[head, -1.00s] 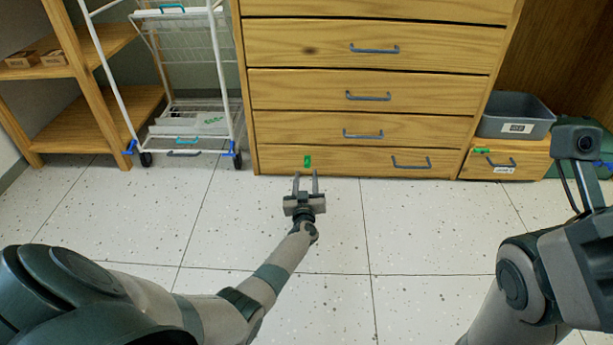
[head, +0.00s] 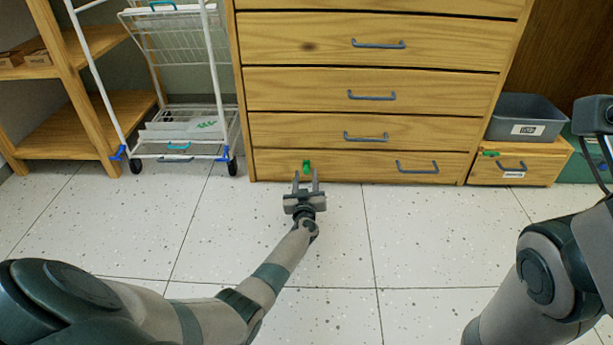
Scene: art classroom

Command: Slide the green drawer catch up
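The small green drawer catch (head: 306,166) sits on the front of the bottom drawer (head: 350,166) of the wooden chest, left of that drawer's grey handle. My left gripper (head: 305,175) is open just in front of the drawer, pointing at the catch. Its two fingertips reach to either side of the catch's lower end. I cannot tell whether they touch it. My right arm shows at the right edge, but its gripper fingers are out of view.
A white wire trolley (head: 178,131) stands left of the chest, beside a wooden shelf (head: 92,130). At the right, a grey bin (head: 524,118) rests on a low wooden drawer box (head: 540,165) with another green piece. The speckled floor in front is clear.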

